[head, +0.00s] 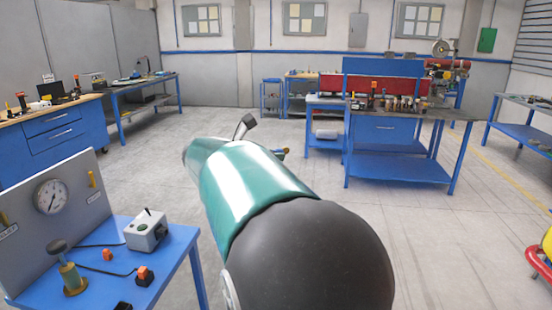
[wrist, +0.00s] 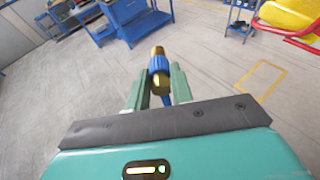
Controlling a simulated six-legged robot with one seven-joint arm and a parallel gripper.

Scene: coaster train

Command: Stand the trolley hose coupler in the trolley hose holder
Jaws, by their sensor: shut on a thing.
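My gripper (wrist: 159,84) is shut on a coupler (wrist: 159,65) with a blue middle and brass-coloured ends. In the wrist view the coupler stands up between the two green fingers, its brass end beyond the fingertips. I cannot make out the trolley hose holder in either view. A red-framed trolley-like thing with a yellow body (head: 546,246) is cut off at the right edge; yellow and red parts (wrist: 290,16) show in the wrist view.
A blue bench (head: 180,245) with a gauge panel (head: 55,200), a grey box and a brass fitting stands close at left. A blue workbench (head: 395,165) stands ahead at right. Grey floor (head: 450,240) is open between my arm and the yellow thing.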

